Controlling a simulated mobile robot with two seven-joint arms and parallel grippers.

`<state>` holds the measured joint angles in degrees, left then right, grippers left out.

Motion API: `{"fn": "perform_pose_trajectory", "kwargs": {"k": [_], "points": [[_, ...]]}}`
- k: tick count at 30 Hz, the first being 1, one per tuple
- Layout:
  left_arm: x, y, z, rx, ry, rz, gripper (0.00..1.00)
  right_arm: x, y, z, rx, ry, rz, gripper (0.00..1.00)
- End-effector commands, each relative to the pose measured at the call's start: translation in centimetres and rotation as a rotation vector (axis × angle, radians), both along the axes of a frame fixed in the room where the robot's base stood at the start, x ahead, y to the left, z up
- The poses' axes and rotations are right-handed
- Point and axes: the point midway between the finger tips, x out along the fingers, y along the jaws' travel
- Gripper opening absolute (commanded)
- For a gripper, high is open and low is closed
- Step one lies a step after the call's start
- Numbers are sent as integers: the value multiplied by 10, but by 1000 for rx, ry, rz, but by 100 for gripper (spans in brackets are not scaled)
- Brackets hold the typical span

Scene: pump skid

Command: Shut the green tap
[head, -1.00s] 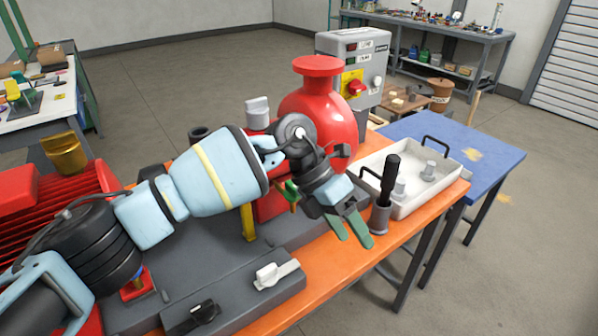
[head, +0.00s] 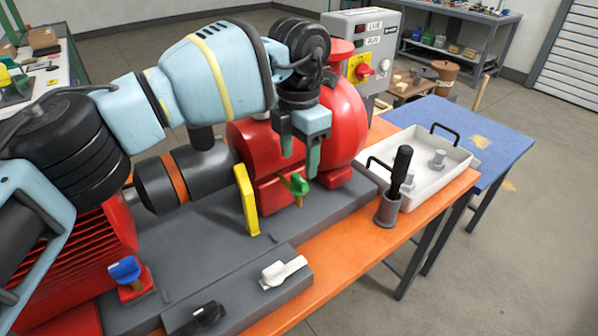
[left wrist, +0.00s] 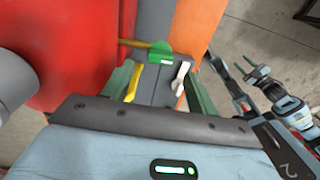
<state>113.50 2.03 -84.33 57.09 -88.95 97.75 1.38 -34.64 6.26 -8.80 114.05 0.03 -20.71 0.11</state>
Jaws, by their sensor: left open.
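The green tap (head: 298,184) is on the front of the red pump body, low down, with a green lever handle. In the left wrist view the green tap (left wrist: 158,52) sits on a brass stem coming from the red housing. My left gripper (head: 300,160) is open and points down just above the tap, its green fingers apart. In the left wrist view my left gripper (left wrist: 160,85) has a finger on each side, with the tap beyond and between them. No contact with the tap is clear.
A yellow post (head: 247,200) stands left of the tap. A white switch handle (head: 282,271), a black knob (head: 208,313) and a blue tap (head: 125,270) are nearer. A grey cup (head: 388,210) with a black-handled tool and a white tray (head: 440,185) are at right.

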Motion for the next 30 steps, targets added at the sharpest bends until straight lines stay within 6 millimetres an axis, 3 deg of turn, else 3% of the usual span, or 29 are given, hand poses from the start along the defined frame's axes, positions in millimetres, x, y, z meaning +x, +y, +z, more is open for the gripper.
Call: {"fn": "perform_pose_trajectory", "kwargs": {"k": [9,21,30], "points": [[0,0,-40,-1,-1,0,58,-2,-2,2,-4,2,5,36],[0,0,-48,-1,-2,0,58,0,-2,3,-5,-3,5,36],[0,0,-48,-2,-1,0,19,3,-2,5,-4,-10,5,36]]}}
